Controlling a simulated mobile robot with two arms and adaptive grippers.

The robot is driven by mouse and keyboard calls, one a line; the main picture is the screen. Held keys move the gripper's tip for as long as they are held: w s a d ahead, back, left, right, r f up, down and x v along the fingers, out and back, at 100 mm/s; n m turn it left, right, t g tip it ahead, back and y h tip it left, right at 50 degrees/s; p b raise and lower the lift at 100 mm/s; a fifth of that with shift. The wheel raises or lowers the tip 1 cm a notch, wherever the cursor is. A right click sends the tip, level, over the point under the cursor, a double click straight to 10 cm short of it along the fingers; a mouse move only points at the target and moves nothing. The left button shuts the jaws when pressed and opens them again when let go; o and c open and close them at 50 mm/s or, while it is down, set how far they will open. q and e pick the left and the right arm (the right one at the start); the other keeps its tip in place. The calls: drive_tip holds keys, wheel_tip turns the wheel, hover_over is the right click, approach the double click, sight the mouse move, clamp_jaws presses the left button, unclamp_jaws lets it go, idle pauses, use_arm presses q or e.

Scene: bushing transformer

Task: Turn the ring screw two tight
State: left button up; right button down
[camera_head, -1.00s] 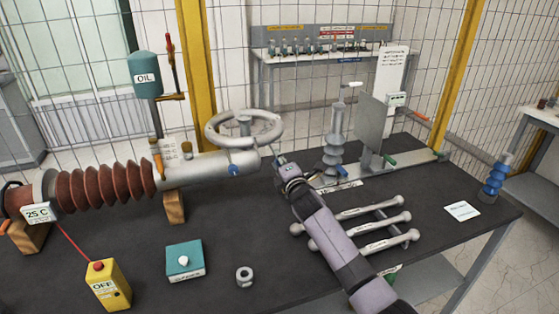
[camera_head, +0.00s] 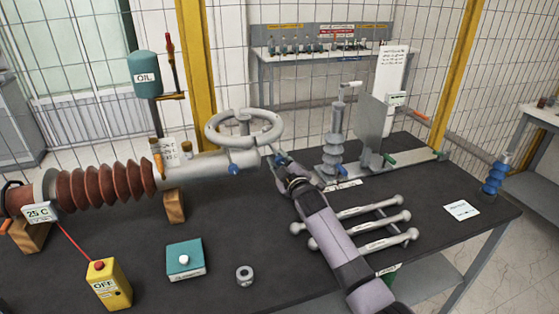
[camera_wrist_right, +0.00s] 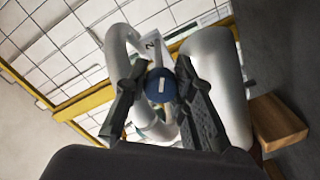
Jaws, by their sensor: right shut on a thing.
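The grey ring (camera_head: 270,136) stands on the light grey end of the bushing (camera_head: 205,168). One blue ring screw (camera_head: 234,169) shows below the ring in the head view. My right gripper (camera_head: 279,161) is at the right end of the bushing, just right of the ring. In the right wrist view, a round blue screw head (camera_wrist_right: 160,86) with a white mark sits between the two dark fingers of my right gripper (camera_wrist_right: 158,90), which is shut on it. My left gripper is out of view.
Several grey rods (camera_head: 360,227) lie beside and partly under my right arm. A grey insulator (camera_head: 336,145) stands to the right of the gripper. A loose nut (camera_head: 245,275), a teal box (camera_head: 185,259) and a yellow button box (camera_head: 108,285) are at the front.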

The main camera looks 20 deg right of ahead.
drive_tip(key=m, duration=0.4)
drive_tip(key=shift+f, duration=0.2)
drive_tip(key=shift+m, duration=2.2)
drive_tip(key=c, duration=1.8)
unclamp_jaws()
drive_tip(key=o, duration=0.5)
drive_tip(key=shift+r, duration=0.15)
drive_tip(key=shift+c, duration=0.2)
